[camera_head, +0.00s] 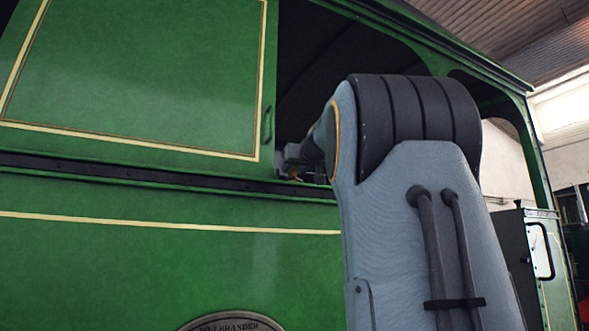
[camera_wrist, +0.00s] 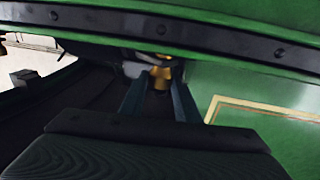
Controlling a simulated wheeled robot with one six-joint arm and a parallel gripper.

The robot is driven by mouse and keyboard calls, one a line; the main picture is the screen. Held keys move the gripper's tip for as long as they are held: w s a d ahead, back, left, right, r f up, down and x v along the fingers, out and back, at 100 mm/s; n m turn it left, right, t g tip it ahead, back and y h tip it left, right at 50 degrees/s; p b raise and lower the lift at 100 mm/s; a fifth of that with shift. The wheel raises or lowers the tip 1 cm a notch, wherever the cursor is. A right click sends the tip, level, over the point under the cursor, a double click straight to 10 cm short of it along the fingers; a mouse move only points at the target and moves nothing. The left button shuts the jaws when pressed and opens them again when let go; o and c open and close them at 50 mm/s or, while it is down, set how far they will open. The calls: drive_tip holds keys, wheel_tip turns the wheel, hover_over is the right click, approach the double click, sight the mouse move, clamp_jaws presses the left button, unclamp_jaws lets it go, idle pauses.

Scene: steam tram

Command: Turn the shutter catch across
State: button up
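A small brass catch (camera_wrist: 161,74) shows in the wrist view, by the dark bolted rail (camera_wrist: 190,38) under the window opening. The green shutter (camera_head: 140,70) with cream lining is at the left of the opening in the head view, and its lined corner (camera_wrist: 255,108) is at the right in the wrist view. My gripper (camera_wrist: 158,88) is open, its two dark fingers apart, with the catch between or just beyond the tips. I cannot tell whether they touch it. In the head view my forearm hides most of the gripper at the sill.
A small green handle (camera_head: 267,125) is on the shutter's right edge. The dark window opening (camera_head: 310,60) lies behind my arm. The green side panel (camera_head: 150,265) below carries an oval nameplate (camera_head: 230,322). A dark box-like panel (camera_head: 525,255) stands at the right.

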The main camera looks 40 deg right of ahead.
drive_tip(key=shift+d+f+y+b, duration=0.1)
drive_tip(key=shift+f+y+b, duration=0.05)
drive_tip(key=shift+y+b, duration=0.2)
drive_tip(key=y+b, duration=0.1)
drive_tip(key=n+b, duration=0.1)
drive_tip(key=shift+d+f+n+t+y+b, duration=0.1)
drive_tip(key=shift+d+n+t+y+b, duration=0.1)
drive_tip(key=shift+n+t+y+b, duration=0.15)
drive_tip(key=y, duration=0.1)
drive_tip(key=n+y, duration=0.1)
drive_tip(key=n+y+b, duration=0.1)
drive_tip(key=shift+d+t, duration=0.25)
drive_tip(key=n+y+p, duration=0.1)
drive_tip(key=y+p, duration=0.1)
drive_tip(key=n+g+y+p, duration=0.1)
drive_tip(key=n+y+p, duration=0.1)
drive_tip(key=y, duration=0.1)
drive_tip(key=n+y+p, duration=0.2)
drive_tip(key=y, duration=0.1)
drive_tip(key=shift+d+r+p, duration=0.25)
drive_tip(key=shift+r+p, duration=0.05)
drive_tip(key=shift+p, duration=0.1)
drive_tip(key=shift+n+g+y+p, duration=0.25)
drive_tip(key=shift+g+y+p, duration=0.05)
drive_tip(key=shift+p, duration=0.05)
drive_tip(key=o, duration=0.8)
drive_tip(key=shift+c, duration=0.2)
